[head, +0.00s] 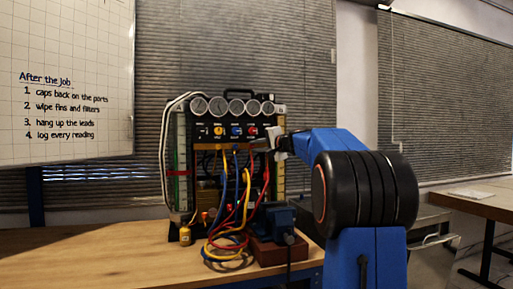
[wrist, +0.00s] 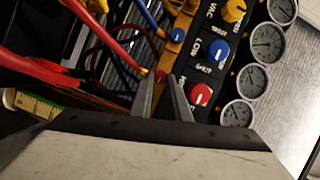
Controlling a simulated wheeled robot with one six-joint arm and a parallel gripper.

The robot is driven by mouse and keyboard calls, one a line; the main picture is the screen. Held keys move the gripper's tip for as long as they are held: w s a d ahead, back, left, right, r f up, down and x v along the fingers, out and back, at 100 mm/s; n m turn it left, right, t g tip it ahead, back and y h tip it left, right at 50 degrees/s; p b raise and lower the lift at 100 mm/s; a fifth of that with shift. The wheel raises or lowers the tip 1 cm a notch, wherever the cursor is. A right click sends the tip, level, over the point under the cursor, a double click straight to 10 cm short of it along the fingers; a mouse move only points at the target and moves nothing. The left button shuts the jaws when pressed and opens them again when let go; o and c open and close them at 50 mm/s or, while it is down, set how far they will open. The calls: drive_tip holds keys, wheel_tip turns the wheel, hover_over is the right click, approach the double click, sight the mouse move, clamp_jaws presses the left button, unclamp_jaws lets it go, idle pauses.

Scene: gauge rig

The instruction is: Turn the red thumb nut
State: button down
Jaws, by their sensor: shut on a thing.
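The red thumb nut (wrist: 160,75) shows as a small red piece between my fingertips in the wrist view, near the lower edge of the gauge panel. My gripper (wrist: 160,82) is shut on it, one dark finger at each side. Most of the nut is hidden by the fingers. In the head view my gripper (head: 270,146) reaches the panel's right side from the right, and the nut is too small to make out there.
The black panel carries a row of round gauges (head: 237,106) and a red knob (wrist: 201,95) just right of my fingers. Blue, red and yellow hoses (head: 243,205) hang below. A blue vise (head: 272,220) stands in front. The bench (head: 110,260) is clear at left.

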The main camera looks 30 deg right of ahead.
drive_tip(key=shift+f, duration=0.1)
drive_tip(key=c, duration=1.7)
unclamp_jaws()
drive_tip(key=shift+o, duration=0.2)
drive_tip(key=s+d+r, duration=0.1)
drive_tip(key=s+d, duration=0.1)
drive_tip(key=s, duration=1.5)
drive_tip(key=shift+s+r, duration=0.15)
drive_tip(key=shift+r, duration=0.25)
drive_tip(key=shift+a, duration=0.1)
